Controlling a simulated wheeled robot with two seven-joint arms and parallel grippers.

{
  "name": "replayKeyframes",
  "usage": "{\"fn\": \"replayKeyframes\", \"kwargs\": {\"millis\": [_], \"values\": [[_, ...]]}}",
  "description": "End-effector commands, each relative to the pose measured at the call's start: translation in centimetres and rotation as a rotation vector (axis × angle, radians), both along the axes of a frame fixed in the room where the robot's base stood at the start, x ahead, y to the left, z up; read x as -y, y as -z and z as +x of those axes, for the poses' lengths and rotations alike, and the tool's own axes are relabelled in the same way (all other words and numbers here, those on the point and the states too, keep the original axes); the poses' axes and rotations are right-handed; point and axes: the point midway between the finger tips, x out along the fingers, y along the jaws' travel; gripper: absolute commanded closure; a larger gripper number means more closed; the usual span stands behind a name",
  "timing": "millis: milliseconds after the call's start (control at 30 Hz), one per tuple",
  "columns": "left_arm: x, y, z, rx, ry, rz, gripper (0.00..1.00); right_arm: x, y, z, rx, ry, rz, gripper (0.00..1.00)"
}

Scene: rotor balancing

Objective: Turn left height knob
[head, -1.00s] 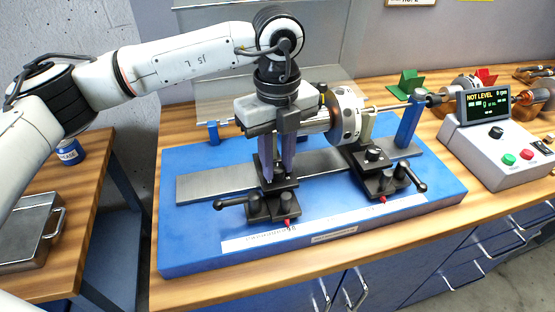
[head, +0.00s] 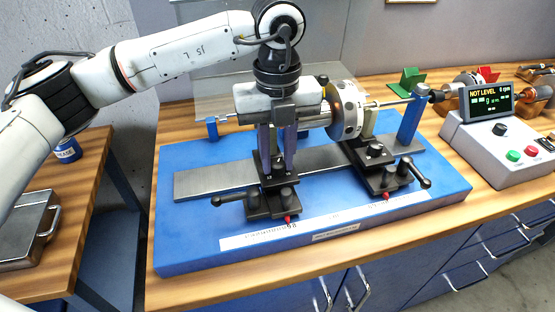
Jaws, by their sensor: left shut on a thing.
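The left black support (head: 268,203) stands on the grey rail of the blue balancing base, with a lever at its left and a small red tip at its front. My left gripper (head: 278,168) points straight down over this support. Its fingers are shut on the left height knob, which they mostly hide. The right support (head: 385,180) carries its own knob (head: 375,150) and lever, clear of the gripper. The rotor (head: 345,110), a silver disc on a shaft, lies behind the gripper. The display (head: 486,102) reads NOT LEVEL. My right gripper is not in view.
The blue base (head: 190,250) fills the middle of the wooden bench. The control box (head: 500,150) with red and green buttons stands at the right. A green block (head: 408,82) is at the back. A metal case (head: 30,230) lies on the left table.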

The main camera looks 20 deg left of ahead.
Motion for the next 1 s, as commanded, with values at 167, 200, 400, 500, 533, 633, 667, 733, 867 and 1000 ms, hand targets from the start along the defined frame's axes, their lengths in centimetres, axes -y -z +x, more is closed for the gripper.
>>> {"fn": "replayKeyframes", "kwargs": {"millis": [167, 200, 400, 500, 533, 633, 667, 733, 867, 1000], "values": [[0.0, 0.1, 0.1, 0.003, 0.139, -0.002, 0.99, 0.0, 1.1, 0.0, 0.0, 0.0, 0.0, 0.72], [0.0, 0.1, 0.1, 0.003, 0.168, -0.002, 0.99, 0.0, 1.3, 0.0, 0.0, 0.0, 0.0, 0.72], [0.0, 0.0, 0.1, 0.003, 0.29, -0.002, 0.99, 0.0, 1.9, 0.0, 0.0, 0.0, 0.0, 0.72], [0.0, -0.1, 0.1, 0.003, 0.333, -0.002, 0.99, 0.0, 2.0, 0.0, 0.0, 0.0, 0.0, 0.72], [0.0, -0.1, 0.1, 0.003, 0.344, -0.002, 0.99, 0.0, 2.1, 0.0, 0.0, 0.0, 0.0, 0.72], [0.0, -0.1, 0.1, 0.003, 0.372, -0.002, 0.99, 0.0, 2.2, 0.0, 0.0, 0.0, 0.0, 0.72], [0.0, -0.1, 0.1, 0.003, 0.379, -0.002, 0.99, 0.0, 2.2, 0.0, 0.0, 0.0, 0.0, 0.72], [0.0, -0.2, 0.1, 0.003, 0.389, -0.002, 0.99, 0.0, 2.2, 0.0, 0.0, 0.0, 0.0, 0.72], [0.0, -0.2, 0.1, 0.004, 0.398, -0.001, 0.99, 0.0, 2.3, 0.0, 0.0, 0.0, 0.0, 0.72], [0.0, -0.2, 0.1, 0.004, 0.399, -0.001, 0.99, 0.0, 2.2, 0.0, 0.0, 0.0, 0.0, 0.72]]}}
